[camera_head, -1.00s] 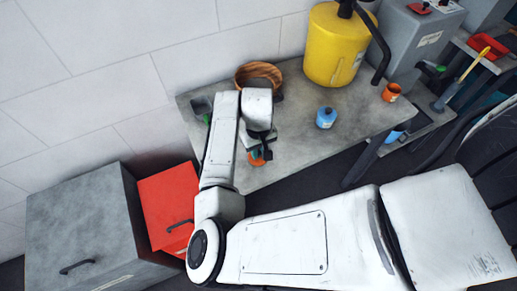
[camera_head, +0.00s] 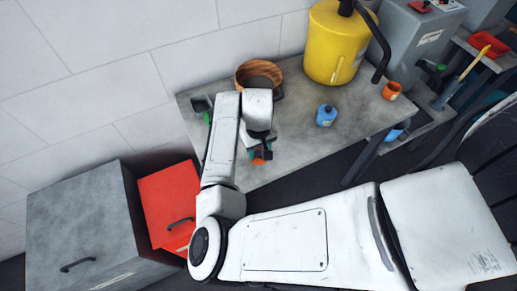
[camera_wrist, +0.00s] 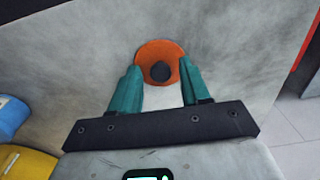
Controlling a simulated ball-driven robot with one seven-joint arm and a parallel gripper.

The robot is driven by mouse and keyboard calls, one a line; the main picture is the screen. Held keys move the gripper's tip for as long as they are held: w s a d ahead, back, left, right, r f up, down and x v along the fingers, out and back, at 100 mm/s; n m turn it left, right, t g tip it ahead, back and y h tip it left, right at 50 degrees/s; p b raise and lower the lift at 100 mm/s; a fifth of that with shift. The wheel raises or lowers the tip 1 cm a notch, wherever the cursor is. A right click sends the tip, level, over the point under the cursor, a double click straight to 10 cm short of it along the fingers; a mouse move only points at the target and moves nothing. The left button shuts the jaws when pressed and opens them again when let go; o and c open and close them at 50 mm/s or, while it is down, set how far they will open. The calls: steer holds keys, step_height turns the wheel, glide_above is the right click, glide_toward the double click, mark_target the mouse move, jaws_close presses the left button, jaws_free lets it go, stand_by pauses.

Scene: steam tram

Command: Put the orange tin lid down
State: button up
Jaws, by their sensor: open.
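The orange tin lid (camera_wrist: 160,47) is a round orange disc with a dark knob in its middle, seen in the wrist view over the grey tabletop (camera_wrist: 230,60). My gripper (camera_wrist: 160,75) is open, with its two teal fingers on either side of the knob and their tips over the near edge of the lid. I cannot tell whether the fingers touch it. The lid appears to lie flat on the table. In the head view only a small orange part of the lid (camera_head: 258,161) shows below my gripper (camera_head: 262,151), near the table's front edge; my arm hides the rest.
A wooden bowl (camera_head: 257,72), a yellow canister (camera_head: 336,45), a blue bottle (camera_head: 326,115) and an orange jar (camera_head: 391,91) stand on the table. A red box (camera_head: 169,205) and a grey cabinet (camera_head: 80,225) stand at left.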

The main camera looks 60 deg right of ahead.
step_height(320, 180, up, 12)
steer(key=b, duration=0.1)
steer(key=s+d+r+n+t+h, duration=0.15)
steer(key=d+r+h, duration=0.3)
steer(key=d, duration=0.45)
steer(key=n, duration=0.3)
glide_toward(259, 152)
steer(key=s+d, duration=0.4)
steer(key=d, duration=0.1)
steer(key=s+a+f+n+y, duration=0.1)
steer(key=s+a+f+y, duration=0.1)
steer(key=a, duration=0.4)
steer(key=s+a+f+y, duration=0.2)
steer(key=s+a+f, duration=0.1)
steer(key=s+a, duration=0.3)
steer(key=shift+s+a+f+n, duration=0.2)
steer(key=shift+a+f+n, duration=0.15)
steer(key=shift+a+f, duration=0.05)
steer(key=shift+d+g, duration=0.15)
steer(key=shift+g, duration=0.1)
